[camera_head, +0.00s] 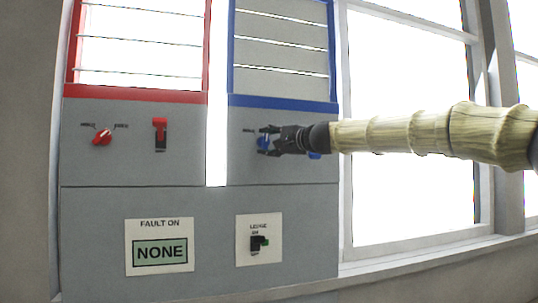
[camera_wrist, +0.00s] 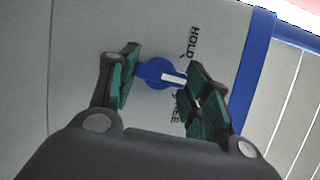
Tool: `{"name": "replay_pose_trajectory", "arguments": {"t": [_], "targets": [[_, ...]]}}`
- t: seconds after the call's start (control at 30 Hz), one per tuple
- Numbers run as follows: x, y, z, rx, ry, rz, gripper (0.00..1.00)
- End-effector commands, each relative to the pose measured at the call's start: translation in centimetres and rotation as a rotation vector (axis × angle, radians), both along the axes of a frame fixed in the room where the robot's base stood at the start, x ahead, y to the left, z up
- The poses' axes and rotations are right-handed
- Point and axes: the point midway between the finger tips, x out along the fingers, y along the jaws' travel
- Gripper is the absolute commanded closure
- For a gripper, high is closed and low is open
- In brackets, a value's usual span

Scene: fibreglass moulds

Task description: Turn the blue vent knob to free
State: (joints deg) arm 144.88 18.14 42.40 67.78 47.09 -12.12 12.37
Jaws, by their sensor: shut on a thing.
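The blue vent knob (camera_head: 262,143) is on the grey panel below the blue-framed vent, partly covered by my gripper (camera_head: 268,140) in the head view. In the wrist view the blue knob (camera_wrist: 152,71) lies between the two green-padded fingers of my gripper (camera_wrist: 163,64), which is shut on it. A white mark on the knob points right in the wrist picture, between the printed words HOLD (camera_wrist: 193,42) and FREE (camera_wrist: 177,106). The right finger partly covers FREE. The knob's label is mostly hidden in the head view.
A red knob (camera_head: 102,137) and red switch (camera_head: 160,134) are at left below a red-framed vent (camera_head: 208,60). A blue part (camera_head: 314,155) shows behind my arm. Below are a fault sign reading NONE (camera_head: 160,252) and a ledge switch (camera_head: 259,243). Windows are at right.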

Motion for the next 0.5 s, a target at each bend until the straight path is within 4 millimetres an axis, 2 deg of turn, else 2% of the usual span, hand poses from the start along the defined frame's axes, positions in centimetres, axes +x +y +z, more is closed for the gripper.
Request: {"name": "replay_pose_trajectory", "arguments": {"t": [0.03,0.5], "targets": [[0.07,-0.10,-0.94,0.042,0.014,-0.001,0.76],[0.04,0.06,-1.21,0.411,0.134,0.000,0.76]]}}
